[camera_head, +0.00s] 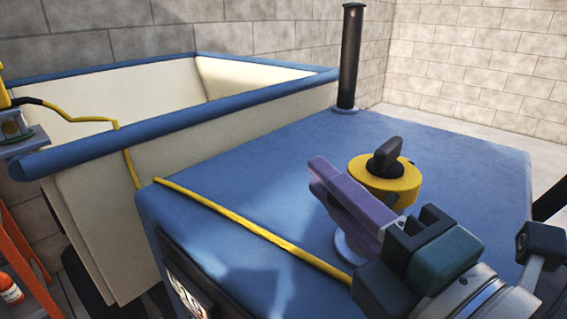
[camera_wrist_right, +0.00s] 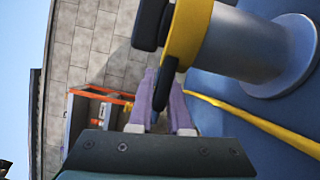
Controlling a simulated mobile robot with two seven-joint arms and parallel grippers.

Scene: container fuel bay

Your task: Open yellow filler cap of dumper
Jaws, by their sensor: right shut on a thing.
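The yellow filler cap (camera_head: 392,186) with its black handle (camera_head: 386,157) sits on the blue dumper hood (camera_head: 270,170). A grey filler neck (camera_wrist_right: 270,55) with a round flange shows below the cap in the right wrist view. My right gripper (camera_head: 333,183) comes in from the lower right and covers the near left side of the cap. Its purple fingers are shut on a black tab (camera_wrist_right: 164,88) at the rim of the cap (camera_wrist_right: 186,35). The fingers hide this tab in the head view.
A black exhaust pipe (camera_head: 349,60) stands at the back of the hood. A yellow hose (camera_head: 250,229) runs across the hood from the cream skip with its blue rim (camera_head: 110,135). An orange frame (camera_head: 25,250) and a red bottle (camera_head: 11,289) are at lower left.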

